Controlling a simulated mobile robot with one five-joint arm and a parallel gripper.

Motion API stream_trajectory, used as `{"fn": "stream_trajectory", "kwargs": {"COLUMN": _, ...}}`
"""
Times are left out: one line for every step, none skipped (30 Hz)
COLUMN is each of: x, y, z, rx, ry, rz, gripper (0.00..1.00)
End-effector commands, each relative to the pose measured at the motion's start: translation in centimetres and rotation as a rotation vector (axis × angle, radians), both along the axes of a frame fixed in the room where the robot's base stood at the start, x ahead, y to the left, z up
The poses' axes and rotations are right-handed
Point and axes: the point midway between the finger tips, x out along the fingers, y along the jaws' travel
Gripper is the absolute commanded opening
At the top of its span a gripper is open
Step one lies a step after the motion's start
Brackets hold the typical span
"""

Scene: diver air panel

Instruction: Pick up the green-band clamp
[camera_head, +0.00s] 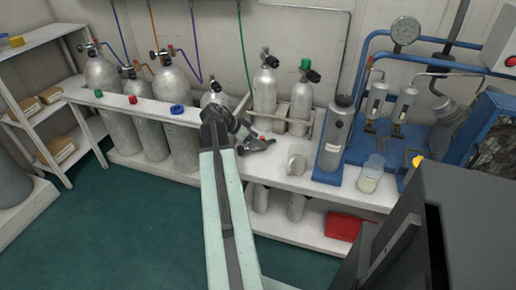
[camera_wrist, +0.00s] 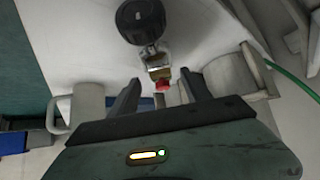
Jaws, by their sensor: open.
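I cannot make out a clamp with a green band for certain in either view. My gripper (camera_wrist: 163,90) is open in the wrist view, with its two dark fingers apart over the white bench. Just ahead of and partly between the fingers is a fitting (camera_wrist: 158,66) with a black round knob, a metal body and a red tip. I see no contact between it and the fingers.
A pale mug (camera_wrist: 88,104) stands left of the fingers and a grey cylindrical thing (camera_wrist: 236,76) right of them. In the head view, racked cylinders (camera_head: 265,92) stand behind, a white cup (camera_head: 298,158) is to the right, and a blue panel (camera_head: 405,140) lies beyond.

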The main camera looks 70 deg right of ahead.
Motion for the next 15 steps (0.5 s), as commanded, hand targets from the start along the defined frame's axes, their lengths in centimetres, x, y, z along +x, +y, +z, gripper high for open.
{"fn": "stream_trajectory", "kwargs": {"x": -0.3, "y": -0.5, "z": -1.4, "rx": 0.000, "ry": 0.000, "rz": -0.001, "gripper": 0.56}}
{"fn": "stream_trajectory", "kwargs": {"x": -0.5, "y": -0.9, "z": -1.9, "rx": 0.000, "ry": 0.000, "rz": -0.001, "gripper": 0.56}}
{"fn": "stream_trajectory", "kwargs": {"x": -0.8, "y": -1.3, "z": -2.5, "rx": 0.000, "ry": 0.000, "rz": -0.001, "gripper": 0.56}}
{"fn": "stream_trajectory", "kwargs": {"x": -1.1, "y": -1.6, "z": -2.8, "rx": 0.000, "ry": 0.000, "rz": -0.001, "gripper": 0.56}}
{"fn": "stream_trajectory", "kwargs": {"x": -1.3, "y": -1.8, "z": -3.1, "rx": 0.000, "ry": 0.000, "rz": -0.001, "gripper": 0.56}}
{"fn": "stream_trajectory", "kwargs": {"x": -1.5, "y": -2.0, "z": -3.3, "rx": 0.000, "ry": -0.001, "rz": -0.001, "gripper": 0.56}}
{"fn": "stream_trajectory", "kwargs": {"x": -1.6, "y": -2.1, "z": -3.3, "rx": 0.000, "ry": 0.000, "rz": 0.000, "gripper": 0.56}}
{"fn": "stream_trajectory", "kwargs": {"x": -1.7, "y": -2.2, "z": -3.2, "rx": 0.000, "ry": 0.000, "rz": 0.000, "gripper": 0.56}}
{"fn": "stream_trajectory", "kwargs": {"x": -1.7, "y": -2.1, "z": -3.1, "rx": 0.000, "ry": 0.000, "rz": 0.000, "gripper": 0.56}}
{"fn": "stream_trajectory", "kwargs": {"x": -1.7, "y": -2.1, "z": -3.0, "rx": 0.000, "ry": 0.000, "rz": 0.000, "gripper": 0.56}}
{"fn": "stream_trajectory", "kwargs": {"x": -1.7, "y": -2.1, "z": -3.0, "rx": 0.000, "ry": 0.000, "rz": 0.000, "gripper": 0.56}}
{"fn": "stream_trajectory", "kwargs": {"x": -1.7, "y": -2.1, "z": -2.9, "rx": 0.000, "ry": 0.000, "rz": 0.000, "gripper": 0.56}}
{"fn": "stream_trajectory", "kwargs": {"x": -1.7, "y": -2.1, "z": -2.9, "rx": 0.000, "ry": 0.000, "rz": 0.000, "gripper": 0.54}}
{"fn": "stream_trajectory", "kwargs": {"x": -1.7, "y": -2.1, "z": -2.9, "rx": 0.000, "ry": 0.000, "rz": 0.000, "gripper": 0.45}}
{"fn": "stream_trajectory", "kwargs": {"x": -1.7, "y": -2.1, "z": -2.9, "rx": 0.000, "ry": 0.000, "rz": 0.000, "gripper": 0.34}}
